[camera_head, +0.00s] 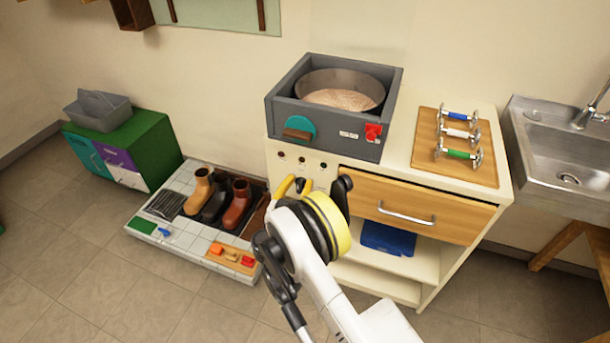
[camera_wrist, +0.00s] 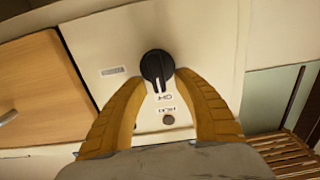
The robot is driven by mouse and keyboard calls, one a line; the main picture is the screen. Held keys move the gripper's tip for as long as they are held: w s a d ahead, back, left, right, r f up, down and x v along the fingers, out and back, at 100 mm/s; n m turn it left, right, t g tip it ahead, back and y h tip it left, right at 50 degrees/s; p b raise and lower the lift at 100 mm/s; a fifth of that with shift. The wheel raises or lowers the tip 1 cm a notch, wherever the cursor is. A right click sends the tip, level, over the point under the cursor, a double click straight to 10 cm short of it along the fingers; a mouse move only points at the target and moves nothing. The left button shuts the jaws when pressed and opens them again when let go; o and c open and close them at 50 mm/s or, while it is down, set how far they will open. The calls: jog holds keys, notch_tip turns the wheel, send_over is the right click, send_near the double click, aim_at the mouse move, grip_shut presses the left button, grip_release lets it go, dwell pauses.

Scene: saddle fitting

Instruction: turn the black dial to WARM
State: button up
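The black dial (camera_wrist: 157,66) is on a cream panel in the wrist view. Its white pointer line points down toward my gripper. Small labels lie below it, and I cannot read WARM on any of them. My gripper (camera_wrist: 160,86) has two yellow fingers, apart, with their tips at the dial's lower left and lower right. The right tip is very near the dial; I cannot tell if it touches. In the head view my gripper (camera_head: 292,187) is at the front of the cream cabinet (camera_head: 446,180), and my arm hides much of that panel.
A grey box (camera_head: 325,150) with a round pan (camera_head: 361,77) stands on the cabinet. A wooden board with colored-grip handles (camera_head: 422,160) is to its right. A wooden drawer (camera_head: 375,191) is below. Boots (camera_head: 238,204) stand on a floor tray at left. A sink (camera_head: 569,155) is at right.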

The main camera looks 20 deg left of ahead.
jog(key=shift+s, duration=0.1)
jog(key=shift+r, duration=0.1)
jog(key=shift+c, duration=1.1)
jog(key=shift+s, duration=0.1)
grip_shut()
jog(key=shift+m, duration=0.5)
jog(key=m, duration=0.3)
jog(key=shift+d, duration=0.35)
jog(key=m, duration=0.4)
jog(key=shift+d+f, duration=0.3)
jog(key=shift+d, duration=0.05)
jog(key=shift+d+f+m, duration=0.1)
jog(key=shift+f+m, duration=0.1)
jog(key=shift+m, duration=1.2)
jog(key=shift+d+f+m, duration=0.15)
jog(key=shift+f+m, duration=0.05)
jog(key=shift+m, duration=1.2)
jog(key=shift+d+f+m, duration=0.1)
jog(key=shift+f+m, duration=0.1)
jog(key=shift+m, duration=1.2)
